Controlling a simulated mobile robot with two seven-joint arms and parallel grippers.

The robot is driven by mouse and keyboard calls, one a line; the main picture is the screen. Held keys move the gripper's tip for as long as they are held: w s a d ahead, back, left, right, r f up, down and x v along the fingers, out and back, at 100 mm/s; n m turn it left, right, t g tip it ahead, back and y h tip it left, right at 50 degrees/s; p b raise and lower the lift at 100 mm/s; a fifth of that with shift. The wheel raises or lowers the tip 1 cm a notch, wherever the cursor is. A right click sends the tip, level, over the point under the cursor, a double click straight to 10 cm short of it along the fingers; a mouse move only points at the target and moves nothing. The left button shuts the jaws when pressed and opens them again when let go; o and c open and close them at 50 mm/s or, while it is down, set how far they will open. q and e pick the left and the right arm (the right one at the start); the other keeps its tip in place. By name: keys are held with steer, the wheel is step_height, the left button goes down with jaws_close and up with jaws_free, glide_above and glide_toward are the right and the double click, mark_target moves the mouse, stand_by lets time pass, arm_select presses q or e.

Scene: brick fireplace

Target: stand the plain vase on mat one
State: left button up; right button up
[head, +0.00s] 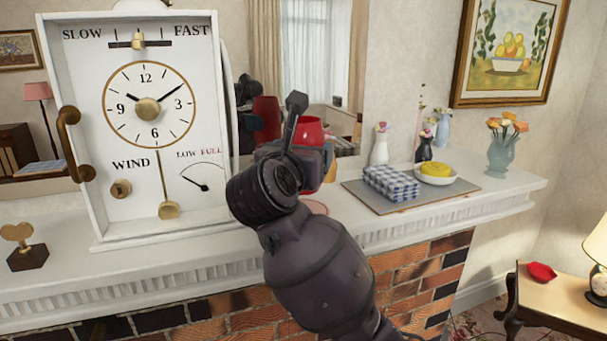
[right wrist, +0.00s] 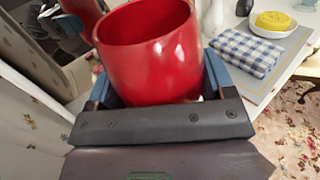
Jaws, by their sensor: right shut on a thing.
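The plain red vase (head: 310,130) is upright above the mantel, partly hidden in the head view by my right arm. My right gripper (head: 300,155) is shut on it. In the right wrist view the red vase (right wrist: 150,55) sits between the two fingers (right wrist: 158,82), its open mouth facing up. A pinkish round mat (head: 316,207) shows just below the vase, mostly hidden by my arm; I cannot tell whether the vase touches it. My left gripper is not in view.
A large white clock (head: 80,190) stands left of the vase. To the right, a grey board (head: 440,194) holds a checked cloth (head: 391,183) and a yellow soap in a white bowl (head: 435,173). Several small vases stand behind. A mirror (head: 330,60) backs the mantel.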

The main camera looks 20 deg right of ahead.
steer(key=shift+f, duration=2.05)
steer(key=shift+f, duration=0.15)
steer(key=o, duration=1.1)
